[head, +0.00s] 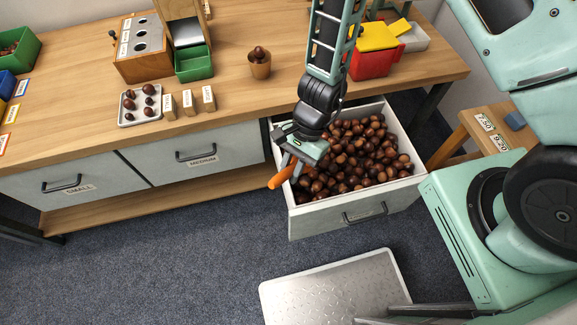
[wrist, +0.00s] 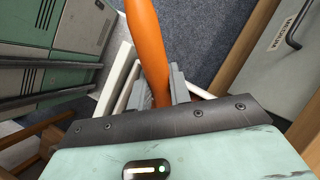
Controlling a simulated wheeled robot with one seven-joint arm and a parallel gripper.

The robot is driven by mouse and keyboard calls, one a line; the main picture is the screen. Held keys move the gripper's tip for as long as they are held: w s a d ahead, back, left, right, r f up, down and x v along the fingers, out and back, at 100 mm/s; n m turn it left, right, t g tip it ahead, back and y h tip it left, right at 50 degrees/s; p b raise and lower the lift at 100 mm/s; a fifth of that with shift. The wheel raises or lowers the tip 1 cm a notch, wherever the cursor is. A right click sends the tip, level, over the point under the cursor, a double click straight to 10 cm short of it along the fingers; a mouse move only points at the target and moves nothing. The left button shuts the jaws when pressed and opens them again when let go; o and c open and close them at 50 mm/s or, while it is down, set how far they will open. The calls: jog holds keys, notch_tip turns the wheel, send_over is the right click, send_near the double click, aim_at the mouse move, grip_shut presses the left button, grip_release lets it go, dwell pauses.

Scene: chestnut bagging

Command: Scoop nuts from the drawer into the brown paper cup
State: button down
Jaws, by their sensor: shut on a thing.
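The open drawer (head: 320,222) is full of brown nuts (head: 360,155). My gripper (head: 293,166) is over the drawer's left side and points downward. It is shut on an orange handle (head: 280,178), which sticks out past the drawer's left wall. In the wrist view the orange handle (wrist: 147,40) runs up from between the fingers; the scoop's bowl cannot be made out in either view. The brown paper cup (head: 260,71) stands upright on the table behind the drawer, with a few nuts showing at its top.
On the table (head: 235,98) are a white tray (head: 125,120) of several nuts, small labelled blocks (head: 188,103), a wooden box with a green bin (head: 194,67) and a red container (head: 370,66) at right. Two closed drawers (head: 212,146) are at left. A metal plate (head: 335,290) lies on the floor.

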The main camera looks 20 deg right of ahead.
jog(key=shift+w+d+r+g+y+p, duration=0.15)
jog(key=shift+d+r+g+y+p, duration=0.1)
jog(key=shift+r+p, duration=0.2)
jog(key=shift+w+d+r+g+y+p, duration=0.15)
jog(key=shift+r+y+p, duration=0.1)
jog(key=shift+r+p, duration=0.2)
jog(key=shift+w+d+r+g+y+p, duration=0.35)
jog(key=shift+d+r+g+y+p, duration=0.15)
jog(key=shift+r+g+y, duration=0.15)
jog(key=w+d+r+g+y, duration=0.1)
jog(key=w+d+g+y+b, duration=0.1)
jog(key=y, duration=0.1)
jog(key=shift+w+d+r, duration=0.1)
jog(key=shift+d+r, duration=0.25)
jog(key=shift+w+d+r+g+y+b, duration=0.3)
jog(key=shift+r+g+y+b, duration=0.15)
jog(key=shift+g, duration=0.1)
